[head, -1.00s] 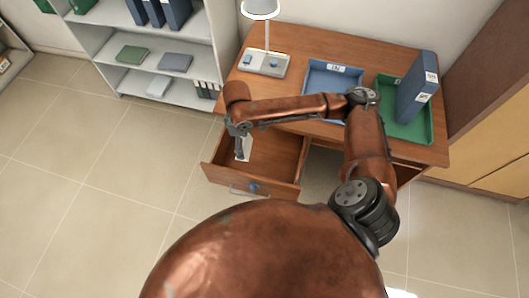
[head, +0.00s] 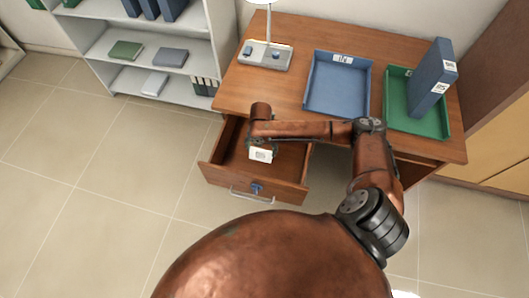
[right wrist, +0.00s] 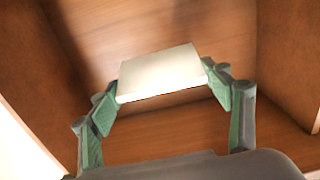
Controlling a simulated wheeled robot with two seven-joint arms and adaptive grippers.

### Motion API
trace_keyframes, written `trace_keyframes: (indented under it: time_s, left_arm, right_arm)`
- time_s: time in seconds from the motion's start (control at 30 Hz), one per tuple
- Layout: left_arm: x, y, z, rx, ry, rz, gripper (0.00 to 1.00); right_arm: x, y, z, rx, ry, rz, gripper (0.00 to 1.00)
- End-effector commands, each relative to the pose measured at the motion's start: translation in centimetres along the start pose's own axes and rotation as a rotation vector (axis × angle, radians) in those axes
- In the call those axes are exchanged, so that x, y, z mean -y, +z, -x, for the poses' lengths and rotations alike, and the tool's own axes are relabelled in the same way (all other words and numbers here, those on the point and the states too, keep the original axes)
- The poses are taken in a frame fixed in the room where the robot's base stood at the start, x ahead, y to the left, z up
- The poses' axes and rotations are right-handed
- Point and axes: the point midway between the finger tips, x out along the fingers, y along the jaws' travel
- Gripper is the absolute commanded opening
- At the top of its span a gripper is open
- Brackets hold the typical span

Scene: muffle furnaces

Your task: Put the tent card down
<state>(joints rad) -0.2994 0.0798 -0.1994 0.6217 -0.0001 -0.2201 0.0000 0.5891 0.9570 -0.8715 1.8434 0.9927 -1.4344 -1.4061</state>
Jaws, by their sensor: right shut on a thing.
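The tent card (head: 261,155) is small and white with a dark printed mark. In the head view it is inside the outline of the open desk drawer (head: 228,172). In the right wrist view the card (right wrist: 160,72) is held between the green finger pads of my right gripper (right wrist: 161,92), one at each side edge, with the brown wooden drawer behind it. I cannot tell whether the card touches the drawer bottom. In the head view my forearm mostly hides the right gripper (head: 262,146). My left gripper is not in view.
The desk (head: 285,85) carries a lamp (head: 265,55), a blue tray (head: 312,95), and a green tray (head: 440,128) with a blue binder (head: 432,80) upright in it. A grey shelf unit (head: 200,75) stands at left.

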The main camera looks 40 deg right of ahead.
Motion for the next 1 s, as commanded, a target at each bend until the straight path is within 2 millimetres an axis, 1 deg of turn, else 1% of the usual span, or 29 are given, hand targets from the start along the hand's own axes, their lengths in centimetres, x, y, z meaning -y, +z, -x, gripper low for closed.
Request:
trace_keyframes:
  time_s: [0.03, 0.2, 0.43, 0.6, 0.63, 0.7, 1.0]
  left_arm:
    - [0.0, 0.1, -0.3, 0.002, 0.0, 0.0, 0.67]
    - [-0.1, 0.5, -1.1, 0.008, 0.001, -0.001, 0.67]
    - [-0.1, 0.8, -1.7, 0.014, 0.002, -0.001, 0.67]
    - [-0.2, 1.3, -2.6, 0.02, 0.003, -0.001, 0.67]
    - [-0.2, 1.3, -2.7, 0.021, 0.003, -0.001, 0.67]
    - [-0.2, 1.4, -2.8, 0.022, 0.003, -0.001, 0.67]
    - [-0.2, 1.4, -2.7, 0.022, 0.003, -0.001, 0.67]
  right_arm:
    - [0.1, -0.1, -0.9, -0.003, -0.002, 0.002, 0.48]
    - [0.1, -0.1, -3.7, -0.003, -0.003, 0.002, 0.48]
    - [0.1, -0.1, -6.0, -0.001, -0.003, 0.0, 0.48]
    - [0.2, -0.1, -9.0, -0.002, -0.005, 0.0, 0.48]
    - [0.1, -0.1, -9.3, -0.002, -0.004, 0.001, 0.48]
    - [0.1, -0.1, -9.7, -0.001, -0.002, 0.001, 0.48]
    - [0.1, 0.0, -9.7, 0.0, -0.002, 0.001, 0.48]
